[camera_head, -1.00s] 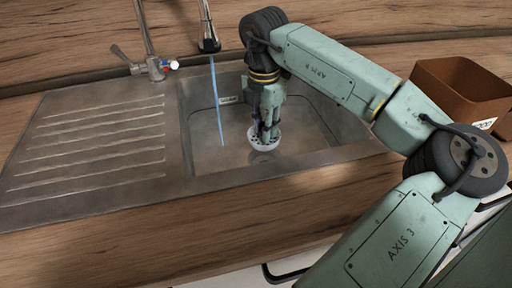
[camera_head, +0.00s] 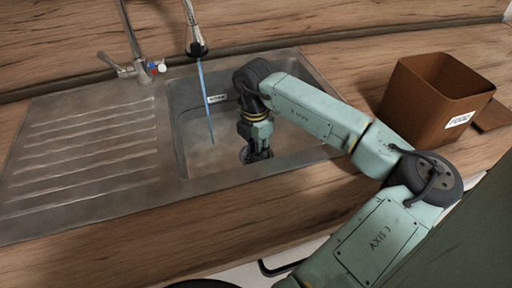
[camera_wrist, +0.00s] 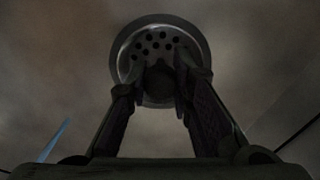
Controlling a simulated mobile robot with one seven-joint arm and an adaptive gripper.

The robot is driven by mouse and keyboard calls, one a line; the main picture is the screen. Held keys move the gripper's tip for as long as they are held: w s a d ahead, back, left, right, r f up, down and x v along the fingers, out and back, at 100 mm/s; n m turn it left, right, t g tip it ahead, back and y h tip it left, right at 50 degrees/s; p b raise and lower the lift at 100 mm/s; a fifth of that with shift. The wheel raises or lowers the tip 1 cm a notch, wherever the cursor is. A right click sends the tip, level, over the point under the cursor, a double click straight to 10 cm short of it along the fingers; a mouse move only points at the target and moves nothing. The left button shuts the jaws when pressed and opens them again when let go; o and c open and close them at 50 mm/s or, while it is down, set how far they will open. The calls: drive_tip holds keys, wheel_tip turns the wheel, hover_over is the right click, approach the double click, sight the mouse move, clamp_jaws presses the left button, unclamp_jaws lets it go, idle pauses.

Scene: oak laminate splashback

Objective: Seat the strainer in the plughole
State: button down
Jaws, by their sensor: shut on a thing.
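The strainer (camera_wrist: 155,40) shows in the wrist view as a round grey disc with several dark holes and a paler rim. My gripper (camera_wrist: 159,72) is shut on it near the middle, one finger on each side. In the head view my gripper (camera_head: 256,157) points down, low inside the sink bowl (camera_head: 190,137).
A thin blue stream (camera_head: 206,100) falls from the dark spout (camera_head: 196,45) into the bowl, left of my gripper. A mixer tap (camera_head: 145,69) stands behind the ridged drainer (camera_head: 85,150). A brown bin marked FOOD (camera_head: 425,105) stands on the worktop to the right.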

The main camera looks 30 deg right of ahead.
drive_tip(key=shift+f+b, duration=0.15)
drive_tip(key=shift+b, duration=0.15)
drive_tip(key=c, duration=1.4)
unclamp_jaws()
drive_tip(key=shift+r+p, duration=0.3)
drive_tip(key=shift+p, duration=0.1)
drive_tip(key=shift+r+b, duration=0.25)
drive_tip(key=shift+b, duration=0.1)
wheel_tip(320, 180, up, 11)
drive_tip(key=b, duration=0.2)
drive_tip(key=shift+a+r+b, duration=0.15)
drive_tip(key=shift+b, duration=0.25)
drive_tip(key=shift+s, duration=0.15)
